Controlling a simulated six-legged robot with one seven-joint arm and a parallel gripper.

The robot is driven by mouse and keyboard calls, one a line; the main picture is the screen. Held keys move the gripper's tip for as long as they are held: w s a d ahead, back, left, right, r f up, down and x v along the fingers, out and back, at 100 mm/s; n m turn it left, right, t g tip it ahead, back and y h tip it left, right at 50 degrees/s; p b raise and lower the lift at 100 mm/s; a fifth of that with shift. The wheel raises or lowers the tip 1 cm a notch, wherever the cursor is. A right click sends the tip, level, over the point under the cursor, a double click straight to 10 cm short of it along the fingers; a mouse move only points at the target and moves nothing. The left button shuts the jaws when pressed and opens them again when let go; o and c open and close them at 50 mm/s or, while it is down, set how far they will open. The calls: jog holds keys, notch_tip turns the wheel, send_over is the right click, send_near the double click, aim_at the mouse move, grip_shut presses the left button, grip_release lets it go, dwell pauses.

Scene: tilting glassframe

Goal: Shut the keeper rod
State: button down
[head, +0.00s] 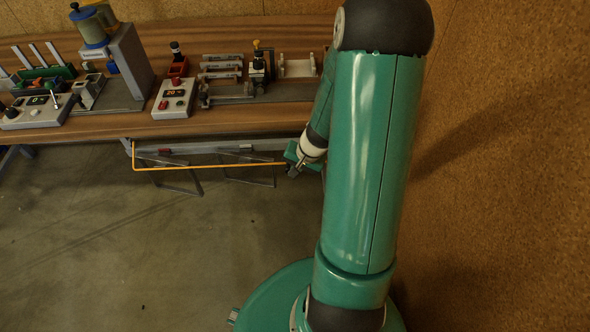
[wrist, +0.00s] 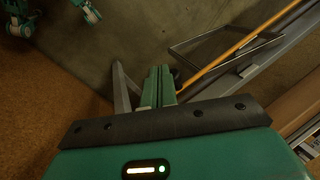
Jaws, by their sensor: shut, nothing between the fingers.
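A long yellow-orange rod (head: 210,166), which I take for the keeper rod, runs below the front edge of the bench in the head view. Its left end bends upward. In the wrist view the yellow rod (wrist: 238,47) slants from beside the fingers to the upper right. My gripper (head: 293,173) is near the rod's right end; its fingers (wrist: 158,82) are shut and empty. I cannot tell whether they touch the rod. My arm hides what lies to the right of the gripper in the head view.
A wooden bench (head: 230,122) holds a control box with red buttons (head: 174,98), a grey machine with a blue-grey tank (head: 93,27) and several small fixtures. Grey metal frames (head: 250,172) hang or stand below the rod. The concrete floor (head: 110,250) in front is clear. A brown wall (head: 500,170) stands at right.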

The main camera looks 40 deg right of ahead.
jog(key=shift+s, duration=0.1)
jog(key=s+a+r, duration=0.1)
jog(key=s+r, duration=0.7)
jog(key=s, duration=0.2)
jog(key=shift+r, duration=0.15)
dwell(0.3)
jog(key=s+a+r+n+t+h, duration=0.1)
jog(key=a+r+n, duration=0.4)
jog(key=a+r, duration=0.4)
jog(key=s+a+r+n+t+h, duration=0.1)
jog(key=a+r+n, duration=0.4)
jog(key=a+r, duration=0.4)
notch_tip(320, 180, up, 6)
jog(key=shift+n, duration=0.3)
jog(key=shift+s+a, duration=0.1)
